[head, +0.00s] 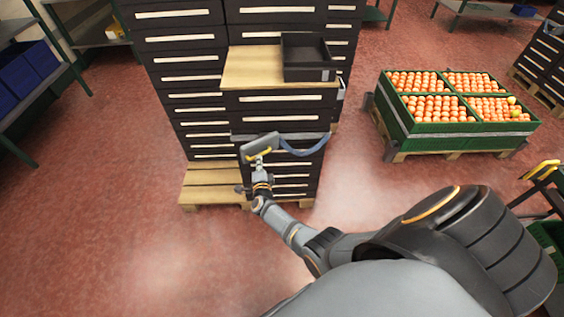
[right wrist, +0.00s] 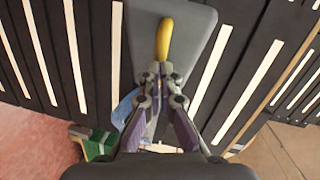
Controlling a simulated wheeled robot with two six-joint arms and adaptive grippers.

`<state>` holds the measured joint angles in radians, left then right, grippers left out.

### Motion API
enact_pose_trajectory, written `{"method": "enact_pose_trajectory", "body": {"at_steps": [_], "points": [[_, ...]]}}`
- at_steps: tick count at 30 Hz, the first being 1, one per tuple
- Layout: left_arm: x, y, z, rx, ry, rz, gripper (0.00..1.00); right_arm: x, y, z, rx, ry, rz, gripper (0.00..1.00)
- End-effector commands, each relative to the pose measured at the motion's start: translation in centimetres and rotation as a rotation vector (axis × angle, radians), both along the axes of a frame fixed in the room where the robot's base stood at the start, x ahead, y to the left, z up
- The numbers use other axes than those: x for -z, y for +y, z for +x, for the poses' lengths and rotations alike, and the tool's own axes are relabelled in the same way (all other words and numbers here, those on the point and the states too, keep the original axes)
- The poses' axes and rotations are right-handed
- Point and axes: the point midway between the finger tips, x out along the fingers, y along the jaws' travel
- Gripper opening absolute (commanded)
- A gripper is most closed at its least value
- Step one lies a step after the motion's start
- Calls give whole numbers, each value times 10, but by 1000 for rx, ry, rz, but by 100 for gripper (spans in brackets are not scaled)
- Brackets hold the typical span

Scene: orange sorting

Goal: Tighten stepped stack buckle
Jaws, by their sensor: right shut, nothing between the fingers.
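The stepped stack of black crates (head: 190,85) stands on a wooden pallet (head: 210,185) in the head view. A grey buckle (head: 262,143) with a yellow lever (head: 258,154) is on the front of its lower step, with a blue-grey strap (head: 305,149) leading off to the right. My right gripper (head: 259,166) is shut and empty just below the lever. In the right wrist view the closed fingertips (right wrist: 160,72) point at the near end of the yellow lever (right wrist: 164,40) on the grey buckle plate (right wrist: 190,55); I cannot tell whether they touch. My left gripper is not in view.
A wooden board (head: 250,68) and an open black crate (head: 304,58) lie on the lower step. A green crate of oranges (head: 440,135) stands on a pallet to the right. Shelves with blue bins (head: 22,68) are at the left. The red floor around the stack is clear.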

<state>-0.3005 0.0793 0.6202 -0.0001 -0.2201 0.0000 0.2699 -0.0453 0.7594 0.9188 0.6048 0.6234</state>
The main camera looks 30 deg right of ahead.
Motion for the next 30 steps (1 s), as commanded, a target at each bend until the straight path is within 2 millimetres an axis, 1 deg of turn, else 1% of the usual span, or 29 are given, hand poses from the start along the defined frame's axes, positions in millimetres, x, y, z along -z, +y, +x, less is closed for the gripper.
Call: {"method": "enact_pose_trajectory", "body": {"at_steps": [1, 3, 9, 15, 22, 30], "points": [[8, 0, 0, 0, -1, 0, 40, 4, 4, 5, -2, -1, 2, 0], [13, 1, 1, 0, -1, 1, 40, 4, 8, 13, -2, -2, 2, 0], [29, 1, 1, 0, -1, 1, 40, 4, 16, 33, -3, -1, 2, 0], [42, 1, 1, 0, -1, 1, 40, 4, 21, 50, -2, -1, 2, 0], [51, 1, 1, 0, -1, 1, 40, 2, 22, 63, -2, -1, 1, 0], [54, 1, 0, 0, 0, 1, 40, 1, 22, 69, -2, 1, 1, 0]]}}
